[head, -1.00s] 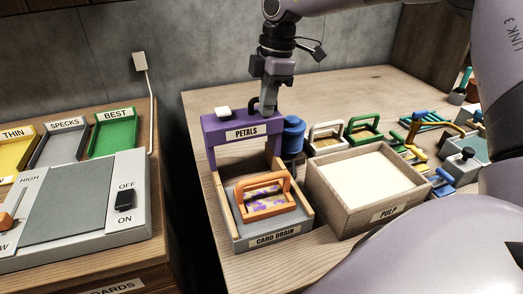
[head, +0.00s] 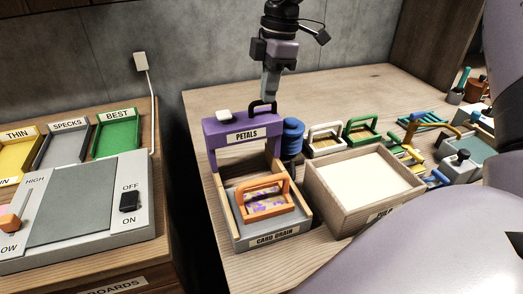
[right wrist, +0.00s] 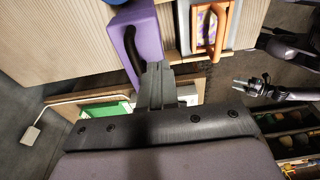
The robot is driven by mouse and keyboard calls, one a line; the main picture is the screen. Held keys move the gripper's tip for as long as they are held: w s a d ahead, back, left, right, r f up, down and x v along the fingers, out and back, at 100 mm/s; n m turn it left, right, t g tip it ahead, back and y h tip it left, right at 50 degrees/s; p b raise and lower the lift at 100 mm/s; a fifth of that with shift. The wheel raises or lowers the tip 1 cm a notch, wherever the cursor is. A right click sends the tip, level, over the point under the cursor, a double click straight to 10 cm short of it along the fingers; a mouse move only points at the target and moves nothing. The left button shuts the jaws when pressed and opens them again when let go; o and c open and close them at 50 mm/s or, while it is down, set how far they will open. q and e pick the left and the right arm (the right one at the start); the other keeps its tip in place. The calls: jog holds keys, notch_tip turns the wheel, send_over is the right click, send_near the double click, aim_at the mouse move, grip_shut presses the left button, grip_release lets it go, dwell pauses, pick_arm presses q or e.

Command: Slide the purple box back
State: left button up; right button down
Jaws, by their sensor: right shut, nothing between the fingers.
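The purple box (head: 228,128), labelled PETALS, stands like a bridge across the back part of the wooden card drain tray (head: 303,204). The right wrist view shows the purple box (right wrist: 148,28) and handle (right wrist: 132,52) beside the closed fingers (right wrist: 155,68). What seems my left gripper (right wrist: 250,87) shows small there, its jaws unclear.
An orange-handled frame (head: 241,206) sits in the drain, in front of the box. A blue round container (head: 292,138) stands close to the box's right. The pulp box (head: 322,195) is right of the drain. Bare table lies behind the purple box.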

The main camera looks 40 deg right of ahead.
notch_tip(320, 180, up, 4)
jog(key=shift+r+p, duration=0.15)
jog(key=shift+p, duration=1.1)
